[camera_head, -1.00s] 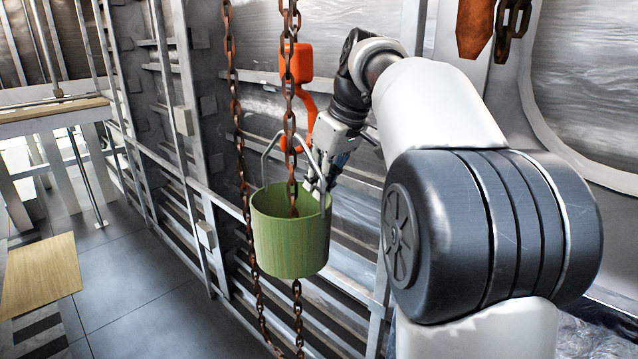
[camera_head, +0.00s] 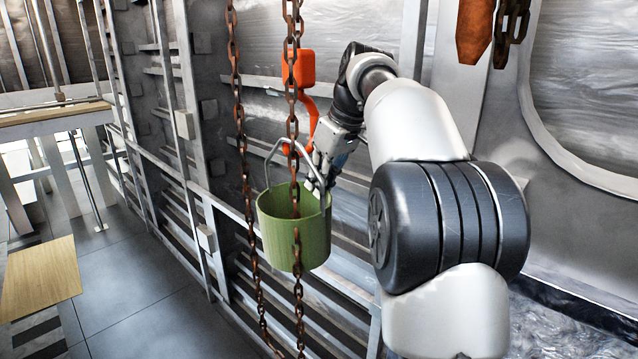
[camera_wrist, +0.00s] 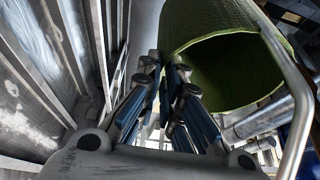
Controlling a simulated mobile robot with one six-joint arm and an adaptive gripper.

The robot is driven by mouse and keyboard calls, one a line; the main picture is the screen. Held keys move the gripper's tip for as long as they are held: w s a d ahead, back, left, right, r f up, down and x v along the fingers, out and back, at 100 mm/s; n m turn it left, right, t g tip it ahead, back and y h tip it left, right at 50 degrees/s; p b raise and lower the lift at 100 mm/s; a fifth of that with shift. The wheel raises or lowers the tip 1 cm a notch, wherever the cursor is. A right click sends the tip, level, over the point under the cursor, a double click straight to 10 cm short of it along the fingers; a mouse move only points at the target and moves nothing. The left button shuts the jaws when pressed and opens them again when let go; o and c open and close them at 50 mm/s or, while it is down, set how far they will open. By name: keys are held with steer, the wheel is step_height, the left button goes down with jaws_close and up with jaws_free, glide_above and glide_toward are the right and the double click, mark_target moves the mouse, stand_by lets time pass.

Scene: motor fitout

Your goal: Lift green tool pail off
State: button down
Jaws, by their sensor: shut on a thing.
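The green pail (camera_head: 278,235) is upright in the middle of the head view, with its grey wire handle (camera_head: 274,150) standing up. My gripper (camera_head: 318,180) is shut on the pail's right rim. In the wrist view the pail (camera_wrist: 215,18) is tilted in the picture, its dark opening facing the camera, and my fingertips (camera_wrist: 172,78) meet its rim. Nothing shows directly under the pail to support it. A rusty chain (camera_head: 297,250) passes in front of the pail's wall. The inside of the pail is mostly hidden.
A second rusty chain (camera_head: 240,120) hangs just left of the pail. An orange bracket (camera_head: 299,68) is behind the handle; whether they touch is unclear. A ribbed metal wall (camera_head: 345,225) lies behind. Open floor (camera_head: 150,310) and a wooden-topped table (camera_head: 50,112) are at left.

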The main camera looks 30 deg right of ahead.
steer(key=shift+w+d+f, duration=0.25)
steer(key=shift+w+d, duration=0.25)
steer(key=shift+w+d+f, duration=0.2)
steer(key=shift+w+d, duration=0.25)
steer(key=shift+w, duration=0.05)
steer(key=shift+r, duration=0.2)
